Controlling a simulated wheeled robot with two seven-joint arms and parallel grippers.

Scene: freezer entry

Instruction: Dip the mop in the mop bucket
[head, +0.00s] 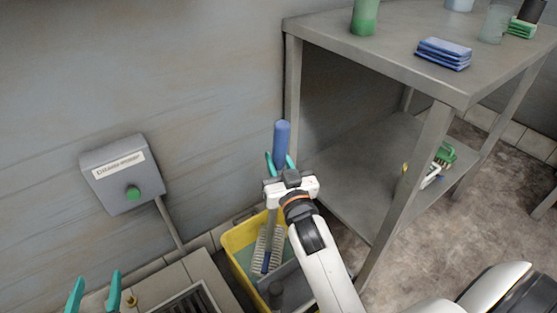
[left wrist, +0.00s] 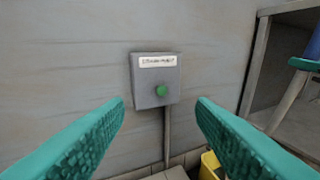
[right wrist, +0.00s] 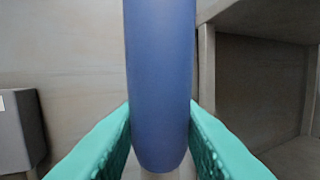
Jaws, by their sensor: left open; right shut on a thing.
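The mop has a blue grip (head: 282,140) on top and a pale head (head: 266,247) below. It stands roughly upright with its head inside the yellow mop bucket (head: 235,240), which holds greenish liquid. Whether the head touches the bucket floor is hidden. My right gripper (head: 279,166) is shut on the mop's handle. The blue grip fills the middle of the right wrist view (right wrist: 160,80), between the teal fingers. My left gripper (head: 95,290) is open and empty at the lower left, and its spread fingers also show in the left wrist view (left wrist: 160,125).
A grey wall box (head: 122,173) with a green button is on the wall at left. A metal shelf table (head: 400,40) at right carries folded blue cloths (head: 444,54) and a green bottle (head: 364,17). A brush (head: 438,165) lies on its lower shelf. A floor grate (head: 190,300) is left of the bucket.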

